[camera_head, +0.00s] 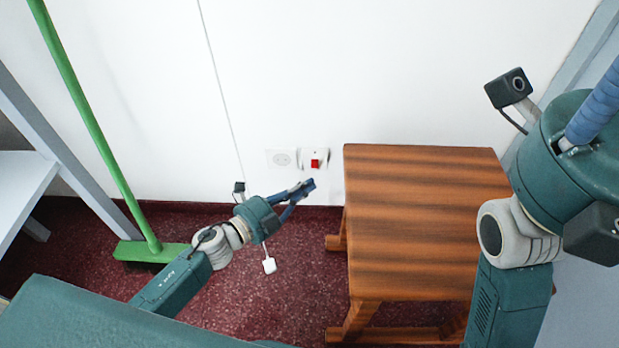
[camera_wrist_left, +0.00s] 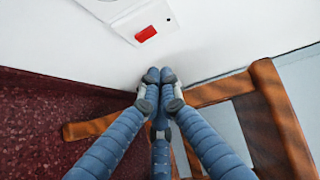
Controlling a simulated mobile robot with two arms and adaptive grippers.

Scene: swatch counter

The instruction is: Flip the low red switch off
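The red switch (camera_head: 314,163) sits on a white plate low on the white wall, just left of the wooden stool. In the left wrist view the red switch (camera_wrist_left: 146,34) is above my fingertips, with wall between them. My left gripper (camera_head: 305,187) is just below the switch in the head view. Its blue fingers come together at the tips in the wrist view (camera_wrist_left: 160,75), shut with nothing between them. My right gripper (camera_head: 598,105) is at the right edge, its fingertips cut off by the frame.
A wooden stool (camera_head: 420,220) stands right of my left gripper, close by. A white socket (camera_head: 282,158) is beside the switch. A white plug (camera_head: 269,265) hangs on a cord. A green broom (camera_head: 100,150) leans at the left near a pale shelf (camera_head: 22,180).

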